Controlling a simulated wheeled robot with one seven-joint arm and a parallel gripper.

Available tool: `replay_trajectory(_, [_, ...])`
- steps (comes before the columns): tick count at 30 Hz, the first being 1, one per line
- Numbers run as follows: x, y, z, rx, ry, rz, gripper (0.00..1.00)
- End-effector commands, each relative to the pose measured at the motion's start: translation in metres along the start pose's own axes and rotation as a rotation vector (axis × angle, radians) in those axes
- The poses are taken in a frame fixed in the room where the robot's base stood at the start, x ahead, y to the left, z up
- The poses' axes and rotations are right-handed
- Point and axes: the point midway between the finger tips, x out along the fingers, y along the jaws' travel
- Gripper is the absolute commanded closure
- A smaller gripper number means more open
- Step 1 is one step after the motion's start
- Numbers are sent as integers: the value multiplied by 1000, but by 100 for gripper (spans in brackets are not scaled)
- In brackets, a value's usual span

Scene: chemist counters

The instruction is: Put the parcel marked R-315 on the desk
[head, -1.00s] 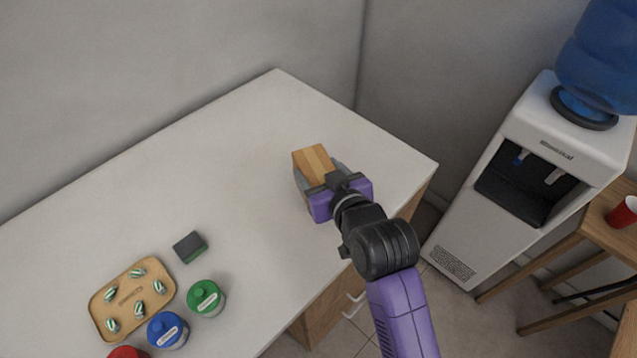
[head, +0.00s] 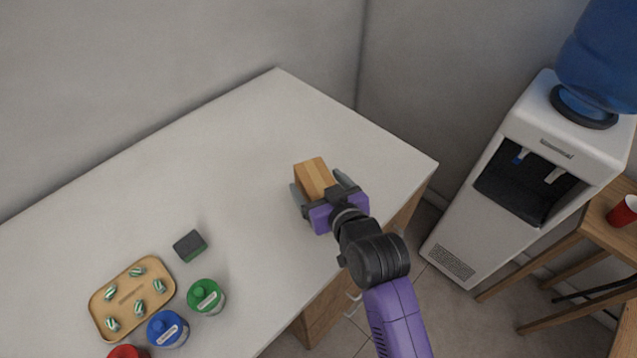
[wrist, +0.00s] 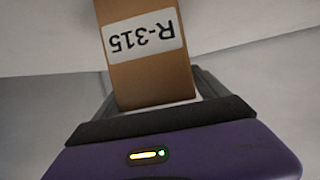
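The parcel (head: 314,176) is a brown box with a lighter tape strip, resting on the white desk (head: 230,150) near its right end. In the wrist view the parcel (wrist: 152,80) has a white label reading R-315, upside down in the picture. My gripper (head: 318,184) is open, with its two grey fingers on either side of the parcel's near end. A gap shows between the parcel and the right finger. My gripper also shows in the wrist view (wrist: 155,88). The parcel's lower near part is partly hidden by my gripper.
A tan tray (head: 128,291) with several striped sweets, a dark green-edged block (head: 190,246), and green (head: 206,297), blue (head: 168,330) and red (head: 128,352) jars are at lower left. A water cooler (head: 470,245) and wooden stool with a red cup (head: 622,211) stand right. The desk's middle is clear.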

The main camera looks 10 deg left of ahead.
Motion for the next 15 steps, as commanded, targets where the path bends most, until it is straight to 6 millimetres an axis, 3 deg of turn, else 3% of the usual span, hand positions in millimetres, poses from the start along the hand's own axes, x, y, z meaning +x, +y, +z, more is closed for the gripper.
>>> replay_trajectory(8, [-2, 0, -4, 0, 0, 0, 17])
replay_trajectory(15, [-37, 1, -2, 2, 1, 2, 17])
